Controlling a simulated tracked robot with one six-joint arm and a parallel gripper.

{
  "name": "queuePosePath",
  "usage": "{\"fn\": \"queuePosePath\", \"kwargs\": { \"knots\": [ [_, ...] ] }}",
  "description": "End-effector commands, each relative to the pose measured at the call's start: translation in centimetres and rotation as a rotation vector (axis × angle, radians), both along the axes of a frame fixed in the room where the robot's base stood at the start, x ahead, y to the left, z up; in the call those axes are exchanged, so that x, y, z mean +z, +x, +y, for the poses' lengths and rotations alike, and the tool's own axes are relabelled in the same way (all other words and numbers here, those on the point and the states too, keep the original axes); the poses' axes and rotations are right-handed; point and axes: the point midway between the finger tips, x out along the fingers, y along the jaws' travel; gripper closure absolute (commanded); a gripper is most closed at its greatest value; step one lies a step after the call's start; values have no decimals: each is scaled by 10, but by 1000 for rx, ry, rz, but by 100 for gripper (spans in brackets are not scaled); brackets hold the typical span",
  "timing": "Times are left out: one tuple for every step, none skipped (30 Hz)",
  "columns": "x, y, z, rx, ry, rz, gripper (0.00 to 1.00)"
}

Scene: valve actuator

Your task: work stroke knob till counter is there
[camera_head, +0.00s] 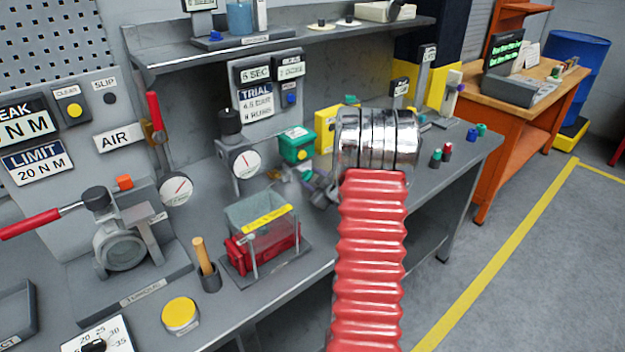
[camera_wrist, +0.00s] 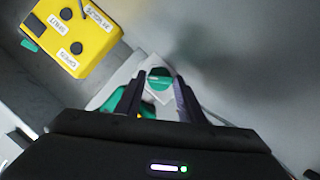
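A yellow control box (camera_wrist: 90,28) with small dark knobs and white labels is at the upper left in the wrist view. The box also shows in the head view (camera_head: 324,131), left of my arm. My gripper (camera_wrist: 156,88) points away with its dark fingers apart, over a green and white part (camera_wrist: 159,73); contact is not clear. In the head view my arm hides much of this spot.
A green box (camera_head: 296,146) and dial gauges (camera_head: 241,163) stand near the gripper. A shelf (camera_head: 290,42) overhangs the bench.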

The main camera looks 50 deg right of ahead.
Motion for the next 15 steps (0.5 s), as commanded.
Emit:
{"fn": "queuePosePath", "kwargs": {
  "knots": [
    [0,0,0,0,0,0,68],
    [0,0,0,0,0,0,71],
    [0,0,0,0,0,0,73],
    [0,0,0,0,0,0,76],
    [0,0,0,0,0,0,78],
    [0,0,0,0,0,0,80],
    [0,0,0,0,0,0,83],
    [0,0,0,0,0,0,85],
    [0,0,1,1,0,0,88],
    [0,0,1,1,0,0,90],
    [0,0,1,1,0,0,90],
    [0,0,1,1,0,0,90],
    [0,0,1,2,2,0,90],
    [0,0,1,2,2,0,90],
    [0,0,1,2,4,0,90]
  ]
}}
